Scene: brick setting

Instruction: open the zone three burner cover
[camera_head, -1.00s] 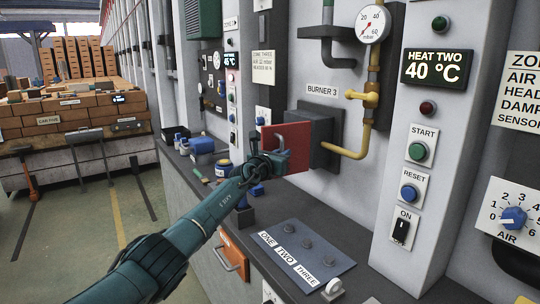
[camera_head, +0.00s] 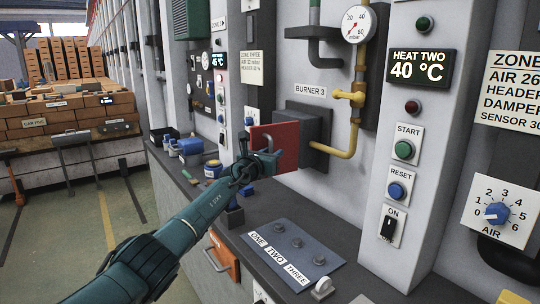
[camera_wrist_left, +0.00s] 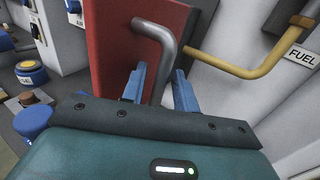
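The zone three burner cover (camera_head: 287,142) is a red plate in front of the dark burner housing, under the BURNER 3 label. A bent grey handle (camera_wrist_left: 166,42) stands out from its face in the left wrist view. My left gripper (camera_head: 270,160) is at the cover's front. In the left wrist view its two blue fingers (camera_wrist_left: 161,74) are apart, one on each side of the handle's lower part. A gap seems to show on both sides, so the fingers look open around the handle. My right gripper is in neither view.
A yellow fuel pipe (camera_head: 349,140) bends close to the right of the housing. Below is a dark ledge with a ONE TWO THREE panel (camera_head: 292,255). Blue-lidded jars (camera_head: 213,169) stand on the ledge left of the gripper.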

